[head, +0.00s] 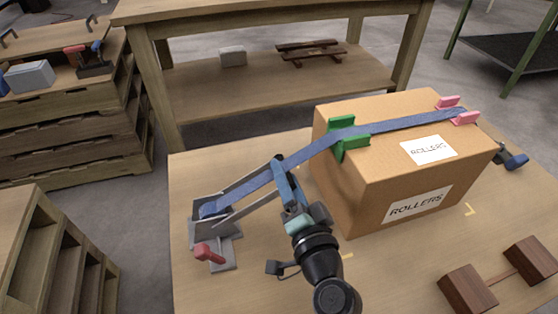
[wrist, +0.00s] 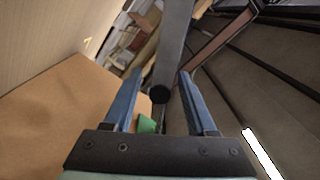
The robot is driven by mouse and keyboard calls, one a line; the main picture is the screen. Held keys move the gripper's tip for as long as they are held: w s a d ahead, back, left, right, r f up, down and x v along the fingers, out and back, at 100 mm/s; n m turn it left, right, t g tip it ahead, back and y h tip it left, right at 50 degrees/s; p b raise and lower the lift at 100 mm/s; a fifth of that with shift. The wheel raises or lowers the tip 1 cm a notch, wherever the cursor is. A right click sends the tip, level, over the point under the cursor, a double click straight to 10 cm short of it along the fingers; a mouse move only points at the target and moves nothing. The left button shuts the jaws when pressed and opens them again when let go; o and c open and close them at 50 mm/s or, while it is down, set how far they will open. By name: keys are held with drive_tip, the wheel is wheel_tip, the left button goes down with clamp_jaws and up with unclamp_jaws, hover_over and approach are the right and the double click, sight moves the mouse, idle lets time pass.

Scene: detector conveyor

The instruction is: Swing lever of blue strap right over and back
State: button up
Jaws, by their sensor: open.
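The blue strap (head: 392,124) runs over a cardboard box (head: 350,185) and down to a grey ratchet base (head: 222,240) at the table's left. The grey lever (head: 243,186) slants up from that base towards the box, alongside the strap. My gripper (head: 281,172) is at the lever's upper end. In the wrist view my gripper (wrist: 158,85) is open, with a grey bar (wrist: 172,50), seemingly the lever, ending in a dark round tip between its blue fingers. I cannot tell whether either finger touches it. A red handle (head: 207,254) sits on the base.
Green (head: 348,138) and pink (head: 464,118) edge guards sit under the strap on the box. Dark wooden blocks (head: 468,289) joined by a rod lie at the front right. A blue and black fitting (head: 511,158) is right of the box. The table's left edge is close to the ratchet.

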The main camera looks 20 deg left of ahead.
sight(279, 158)
drive_tip(key=x, duration=0.5)
drive_tip(key=shift+b, duration=0.3)
clamp_jaws()
idle(1.1)
